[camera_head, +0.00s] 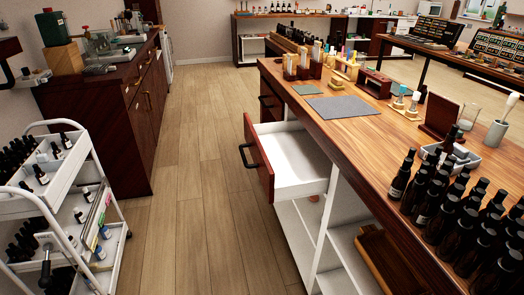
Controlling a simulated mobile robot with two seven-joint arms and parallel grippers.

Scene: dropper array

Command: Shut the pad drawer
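Neither of my grippers is in view.
Dark bottles (450,220) crowd the bench's near right. Shut drawers (270,104) lie farther along its side, and open shelves (325,240) lie below. A white cart (75,190) with bottles stands at left. Wooden floor (190,190) between cart and bench is clear.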

